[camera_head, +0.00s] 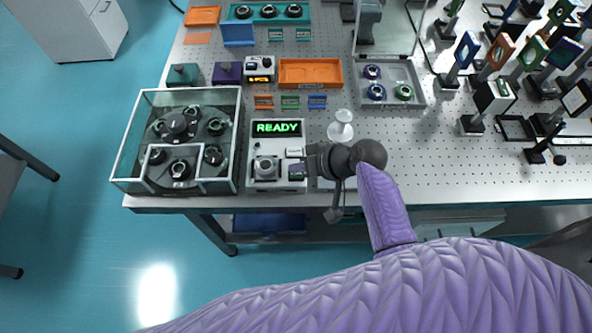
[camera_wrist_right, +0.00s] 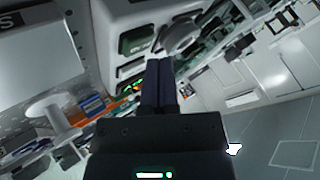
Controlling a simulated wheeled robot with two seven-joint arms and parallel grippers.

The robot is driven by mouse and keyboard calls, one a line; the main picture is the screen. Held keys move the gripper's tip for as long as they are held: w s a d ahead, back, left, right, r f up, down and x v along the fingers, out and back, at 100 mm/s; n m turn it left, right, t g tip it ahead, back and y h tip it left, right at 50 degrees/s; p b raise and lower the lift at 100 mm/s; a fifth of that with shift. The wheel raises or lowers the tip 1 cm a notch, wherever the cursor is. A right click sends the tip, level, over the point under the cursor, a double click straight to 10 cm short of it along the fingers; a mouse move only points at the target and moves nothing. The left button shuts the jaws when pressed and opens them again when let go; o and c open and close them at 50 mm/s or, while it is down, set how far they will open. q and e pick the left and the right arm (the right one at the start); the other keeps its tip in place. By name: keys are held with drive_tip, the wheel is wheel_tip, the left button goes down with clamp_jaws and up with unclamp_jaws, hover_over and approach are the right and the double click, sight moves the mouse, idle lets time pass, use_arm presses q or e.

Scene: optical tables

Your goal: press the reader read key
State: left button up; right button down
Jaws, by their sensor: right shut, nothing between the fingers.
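The reader (camera_head: 259,141) is a white box at the front edge of the table. Its display (camera_head: 277,128) reads READY in green. A raised square part with a round top (camera_head: 265,169) sits at its lower left. A dark key (camera_head: 296,171) is at its lower right, and key lettering is too small to read. My right gripper (camera_head: 308,165) is shut and empty at the reader's right side, close to this key. In the right wrist view the shut fingers (camera_wrist_right: 160,72) point at the reader's face, near a dark green key (camera_wrist_right: 138,38). Contact cannot be told. My left gripper is not in view.
A clear-walled enclosure (camera_head: 124,150) with round dark parts stands left of the reader. A white stand (camera_head: 340,130) is close to my right gripper. Small coloured holders (camera_head: 290,102) and an orange tray (camera_head: 310,62) lie behind. Optics on posts crowd the right.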

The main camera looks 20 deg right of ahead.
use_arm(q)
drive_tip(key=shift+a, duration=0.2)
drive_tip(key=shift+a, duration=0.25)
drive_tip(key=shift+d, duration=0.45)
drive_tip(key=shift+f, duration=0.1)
use_arm(e)
drive_tip(key=shift+f, duration=0.15)
drive_tip(key=shift+f, duration=0.3)
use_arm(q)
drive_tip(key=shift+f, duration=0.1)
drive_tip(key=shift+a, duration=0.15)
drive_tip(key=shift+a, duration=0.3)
